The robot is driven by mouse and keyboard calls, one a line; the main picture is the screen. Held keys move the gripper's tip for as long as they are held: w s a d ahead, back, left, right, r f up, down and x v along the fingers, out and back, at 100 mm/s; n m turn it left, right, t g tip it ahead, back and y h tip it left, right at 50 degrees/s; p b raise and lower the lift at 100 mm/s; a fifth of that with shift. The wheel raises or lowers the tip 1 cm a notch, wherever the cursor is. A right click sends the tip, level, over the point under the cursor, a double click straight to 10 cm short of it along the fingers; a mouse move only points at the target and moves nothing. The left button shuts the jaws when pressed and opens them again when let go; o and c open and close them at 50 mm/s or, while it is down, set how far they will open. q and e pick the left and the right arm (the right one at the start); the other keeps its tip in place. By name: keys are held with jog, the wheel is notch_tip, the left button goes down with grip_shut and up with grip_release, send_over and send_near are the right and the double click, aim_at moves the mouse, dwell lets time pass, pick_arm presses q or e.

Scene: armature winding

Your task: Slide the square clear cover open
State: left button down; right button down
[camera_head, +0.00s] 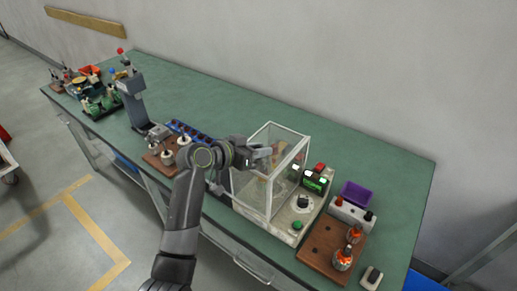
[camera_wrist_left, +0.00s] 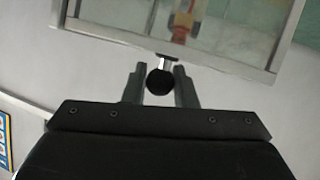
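The square clear cover (camera_head: 283,134) is a see-through box with a pale frame, standing over the machine at the middle of the bench. Its frame (camera_wrist_left: 175,40) crosses the top of the left wrist view. A round black knob (camera_wrist_left: 159,81) on a short metal stem sticks out from that frame. My left gripper (camera_head: 264,152) is at the cover's left side in the head view. In the head view the knob is hidden. My right gripper is out of view.
The control panel (camera_head: 297,222) with dials and a green display stands right of the cover. A purple bin (camera_head: 356,194) and a brown board (camera_head: 322,254) with parts are further right. A grey press (camera_head: 132,103) stands left. Bare green bench lies behind.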

pick_arm(q)
jog(key=w+a+b, duration=0.5)
jog(key=w+a, duration=0.2)
jog(key=a, duration=0.3)
jog(key=shift+w, duration=0.1)
jog(key=c, duration=1.5)
grip_release()
jog(key=b+v, duration=0.4)
jog(key=v, duration=1.3)
